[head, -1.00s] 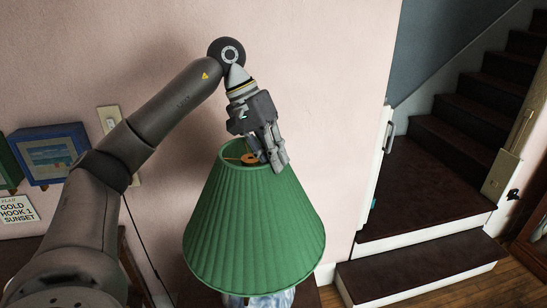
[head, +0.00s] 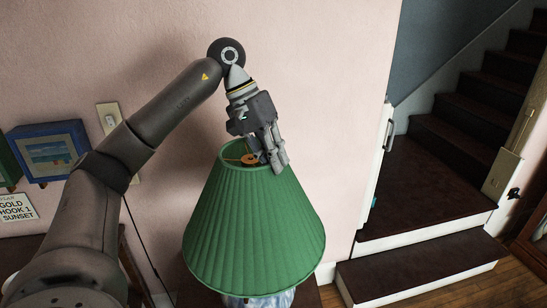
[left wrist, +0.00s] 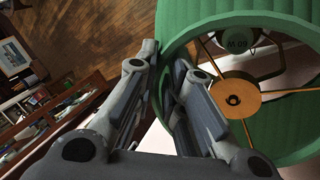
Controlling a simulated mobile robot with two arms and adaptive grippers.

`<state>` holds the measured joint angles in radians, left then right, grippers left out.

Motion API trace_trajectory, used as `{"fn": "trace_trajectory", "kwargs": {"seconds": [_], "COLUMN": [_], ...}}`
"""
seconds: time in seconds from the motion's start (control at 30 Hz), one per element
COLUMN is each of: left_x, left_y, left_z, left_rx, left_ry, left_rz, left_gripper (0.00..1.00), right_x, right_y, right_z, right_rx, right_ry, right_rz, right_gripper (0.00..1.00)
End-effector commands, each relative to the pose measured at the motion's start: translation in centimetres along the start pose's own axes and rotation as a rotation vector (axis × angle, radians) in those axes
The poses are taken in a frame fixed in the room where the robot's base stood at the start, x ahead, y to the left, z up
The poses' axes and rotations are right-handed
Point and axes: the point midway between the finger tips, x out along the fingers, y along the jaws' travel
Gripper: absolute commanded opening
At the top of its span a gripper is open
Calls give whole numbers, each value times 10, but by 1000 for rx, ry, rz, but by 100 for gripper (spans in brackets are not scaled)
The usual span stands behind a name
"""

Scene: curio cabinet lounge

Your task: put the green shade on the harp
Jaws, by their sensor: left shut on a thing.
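The green pleated shade (head: 255,225) is upright over a blue and white lamp base (head: 262,300), which it mostly hides. My left gripper (head: 273,163) is shut on the shade's top rim, at its right side. In the left wrist view the fingers (left wrist: 165,62) straddle the rim of the shade (left wrist: 180,28). Inside it I see the brass hub disc (left wrist: 236,98) on thin spokes, the bulb (left wrist: 238,42) and part of a curved loop, likely the harp (left wrist: 272,70). I cannot tell whether the hub rests on the harp. My right gripper is not in view.
A pink wall stands close behind the lamp, with a switch plate (head: 108,117). A blue framed picture (head: 50,152) and a lettered card (head: 18,207) are at the left. Dark stairs (head: 425,180) rise at the right.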

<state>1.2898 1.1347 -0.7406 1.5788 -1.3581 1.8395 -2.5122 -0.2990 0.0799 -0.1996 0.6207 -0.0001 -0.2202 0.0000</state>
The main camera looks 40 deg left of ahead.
Motion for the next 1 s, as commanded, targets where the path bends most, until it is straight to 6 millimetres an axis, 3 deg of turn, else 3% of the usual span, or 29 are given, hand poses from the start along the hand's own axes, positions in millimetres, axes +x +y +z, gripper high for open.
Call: {"fn": "trace_trajectory", "kwargs": {"seconds": [0.47,0.5,0.67,1.0], "left_x": [9,9,9,8], "left_y": [-4,-4,-4,-4], "left_z": [1,1,1,1], "left_rx": [0,0,0,0], "left_ry": [1,1,0,0], "left_rz": [0,0,0,0], "left_gripper": [0,13,34,36], "right_x": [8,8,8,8], "right_y": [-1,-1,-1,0], "right_z": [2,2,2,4], "right_rx": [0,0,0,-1], "right_ry": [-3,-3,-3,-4], "right_rz": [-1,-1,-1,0], "right_gripper": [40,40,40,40]}}
